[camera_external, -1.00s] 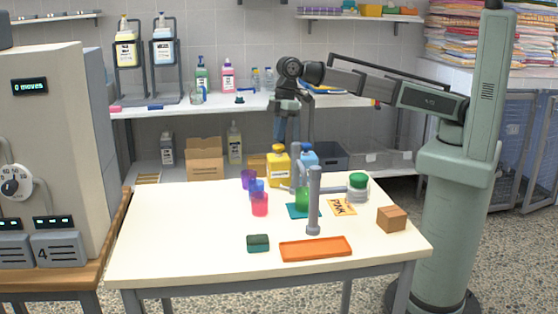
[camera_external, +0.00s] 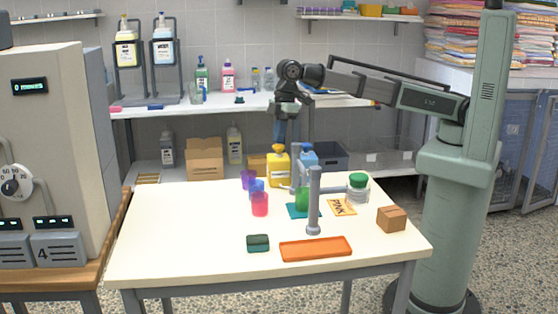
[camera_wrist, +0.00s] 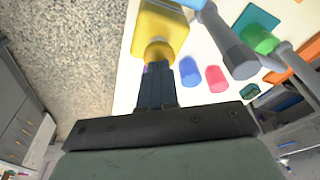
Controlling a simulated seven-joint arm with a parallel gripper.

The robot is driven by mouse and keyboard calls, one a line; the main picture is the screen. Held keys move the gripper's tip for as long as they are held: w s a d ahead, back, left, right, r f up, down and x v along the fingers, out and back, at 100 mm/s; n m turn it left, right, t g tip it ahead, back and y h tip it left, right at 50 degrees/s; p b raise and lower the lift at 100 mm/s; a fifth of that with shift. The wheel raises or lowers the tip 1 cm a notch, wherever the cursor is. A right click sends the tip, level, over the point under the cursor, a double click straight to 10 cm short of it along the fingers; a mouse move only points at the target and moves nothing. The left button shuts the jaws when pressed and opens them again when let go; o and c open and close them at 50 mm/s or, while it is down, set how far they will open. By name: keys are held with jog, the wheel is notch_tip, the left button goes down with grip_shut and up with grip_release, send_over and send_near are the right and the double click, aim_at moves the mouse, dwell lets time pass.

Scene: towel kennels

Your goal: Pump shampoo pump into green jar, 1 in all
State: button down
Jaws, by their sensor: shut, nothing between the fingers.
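A yellow pump bottle (camera_external: 278,169) with a white label stands at the back of the table, and a blue pump bottle (camera_external: 308,156) stands right of it. I cannot read which is shampoo. A green jar (camera_external: 301,201) stands on a teal mat (camera_external: 294,212), partly behind a grey post; its green also shows in the wrist view (camera_wrist: 262,40). My gripper (camera_external: 279,141) is shut and empty, pointing down over the yellow bottle's top. In the wrist view its fingertips (camera_wrist: 158,66) overlap the yellow pump head (camera_wrist: 159,50); I cannot tell whether they touch.
A grey post (camera_external: 313,205) with side arms stands mid-table. Purple, blue and red cups (camera_external: 260,205) stand left. A green-lidded pale jar (camera_external: 357,188), a card marked PINK (camera_external: 342,207) and a brown box (camera_external: 391,219) are right. An orange tray (camera_external: 315,249) and dark green block (camera_external: 258,243) lie in front.

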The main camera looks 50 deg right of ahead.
jog(key=shift+f, duration=0.95)
jog(key=shift+r, duration=1.4)
notch_tip(320, 180, up, 6)
dwell(0.6)
dwell(0.3)
